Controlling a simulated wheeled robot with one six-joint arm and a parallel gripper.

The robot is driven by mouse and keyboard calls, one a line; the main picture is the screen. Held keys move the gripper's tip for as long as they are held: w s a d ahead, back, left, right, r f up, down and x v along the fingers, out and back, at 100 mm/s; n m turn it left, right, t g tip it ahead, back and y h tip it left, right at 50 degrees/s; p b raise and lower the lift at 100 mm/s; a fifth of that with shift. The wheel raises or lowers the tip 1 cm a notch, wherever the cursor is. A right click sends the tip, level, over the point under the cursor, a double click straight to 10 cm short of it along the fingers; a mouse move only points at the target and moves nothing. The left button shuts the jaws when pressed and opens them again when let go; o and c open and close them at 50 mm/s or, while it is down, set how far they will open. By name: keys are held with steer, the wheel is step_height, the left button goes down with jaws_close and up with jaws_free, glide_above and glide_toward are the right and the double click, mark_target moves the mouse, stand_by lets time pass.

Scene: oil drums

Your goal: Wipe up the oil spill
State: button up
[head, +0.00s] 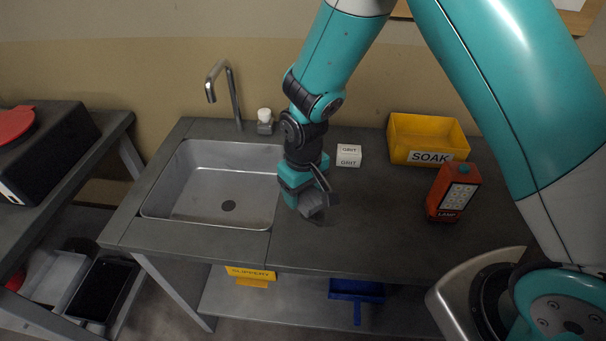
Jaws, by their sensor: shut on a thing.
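My gripper (306,192) is over the dark counter (390,215), just right of the sink. It is shut on a grey thing (318,204), which looks like a folded cloth or pad. The fingers hide part of it. Its lower edge is close to the counter top, and I cannot tell whether it touches. A faint darker patch shows just beneath it, too small to tell whether it is oil or shadow. No clear oil spill shows elsewhere on the counter. A yellow bin (428,136) labelled SOAK stands at the back right.
A steel sink (190,205) with a tap (229,95) is at left. A small bottle (265,121) and a white GRIT box (348,156) stand behind my gripper. A yellow SLIPPERY sign (250,274) and blue dustpan (356,292) are below.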

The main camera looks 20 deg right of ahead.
steer(key=shift+r+p, duration=0.8)
steer(key=shift+r, duration=0.55)
